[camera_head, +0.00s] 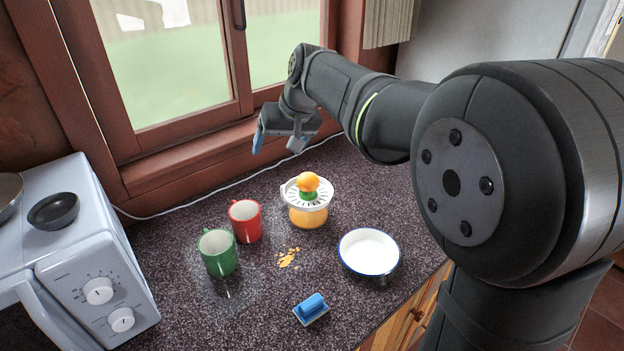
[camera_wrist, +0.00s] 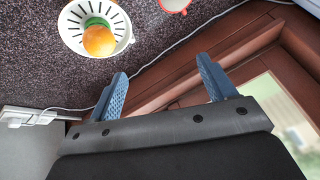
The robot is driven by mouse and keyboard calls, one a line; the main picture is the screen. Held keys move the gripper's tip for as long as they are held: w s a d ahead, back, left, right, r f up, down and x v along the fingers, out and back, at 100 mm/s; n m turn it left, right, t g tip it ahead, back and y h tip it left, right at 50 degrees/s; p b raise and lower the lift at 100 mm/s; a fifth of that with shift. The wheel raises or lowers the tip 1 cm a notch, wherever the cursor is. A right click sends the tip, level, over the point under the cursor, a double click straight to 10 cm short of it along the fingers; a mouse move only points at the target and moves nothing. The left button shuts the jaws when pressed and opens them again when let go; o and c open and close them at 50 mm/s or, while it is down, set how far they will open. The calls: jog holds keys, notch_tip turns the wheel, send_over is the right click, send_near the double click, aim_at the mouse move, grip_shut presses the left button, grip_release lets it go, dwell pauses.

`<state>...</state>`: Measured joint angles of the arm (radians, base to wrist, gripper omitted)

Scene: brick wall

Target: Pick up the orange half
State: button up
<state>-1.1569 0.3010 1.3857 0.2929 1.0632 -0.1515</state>
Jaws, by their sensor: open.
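The orange half (camera_head: 308,181) sits on the green cone of a white-topped citrus juicer (camera_head: 309,212) in the middle of the dark speckled counter. In the wrist view the orange half (camera_wrist: 99,41) shows at the upper left, on the juicer's slotted white strainer (camera_wrist: 121,27). My gripper (camera_head: 277,143) is above the counter near the window sill, behind and to the left of the juicer. Its blue fingers (camera_wrist: 164,88) are apart with nothing between them. The gripper does not touch the orange half.
A red mug (camera_head: 246,222) and a green mug (camera_head: 217,254) stand left of the juicer. A white bowl (camera_head: 369,252) is to the right. A white oven (camera_head: 85,265) fills the left. A white cable (camera_head: 190,207) runs behind.

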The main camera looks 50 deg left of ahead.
jog(key=w+d+r+n+h, duration=0.1)
jog(key=w+d+r+n, duration=0.15)
jog(key=w, duration=0.25)
jog(key=w+d+r+n+h, duration=0.1)
jog(key=w+d+r+n, duration=0.1)
jog(key=w+n, duration=0.2)
send_near(310, 176)
jog(key=x, duration=1)
jog(key=shift+a, duration=0.1)
jog(key=c, duration=1.1)
